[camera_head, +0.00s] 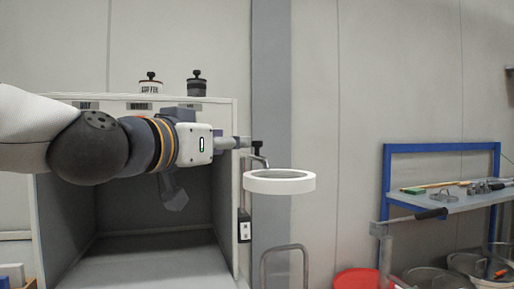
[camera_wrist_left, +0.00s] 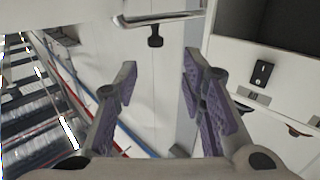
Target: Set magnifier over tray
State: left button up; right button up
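The magnifier's white ring head (camera_head: 279,181) hangs level in the middle of the head view, right of the grey booth. A chrome arm and a black knob (camera_head: 257,147) sit above its left edge. The knob also shows in the left wrist view (camera_wrist_left: 155,38), beside a chrome bar. My left gripper (camera_wrist_left: 160,62) is open and empty, with the knob beyond its fingertips. In the head view the wrist is left of the knob, and the fingers are largely hidden. A grey tray-like shelf (camera_head: 462,203) in a blue frame stands at the right. My right gripper is not in view.
The open booth (camera_head: 238,120) is behind and below my left arm, with two dark-capped containers on top. A black-ended handle (camera_head: 430,214) crosses before the shelf, which bears tools. A red bucket (camera_head: 357,279) and bins stand low right. The wall between ring and shelf is clear.

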aim_at(261, 159)
pick_arm(q)
jog(key=x, duration=0.7)
jog(key=b+x, duration=0.1)
jog(key=x, duration=0.2)
jog(key=shift+d, duration=0.4)
grip_shut()
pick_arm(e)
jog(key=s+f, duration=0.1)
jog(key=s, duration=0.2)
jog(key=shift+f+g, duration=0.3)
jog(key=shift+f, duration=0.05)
pick_arm(q)
jog(key=shift+w, duration=0.1)
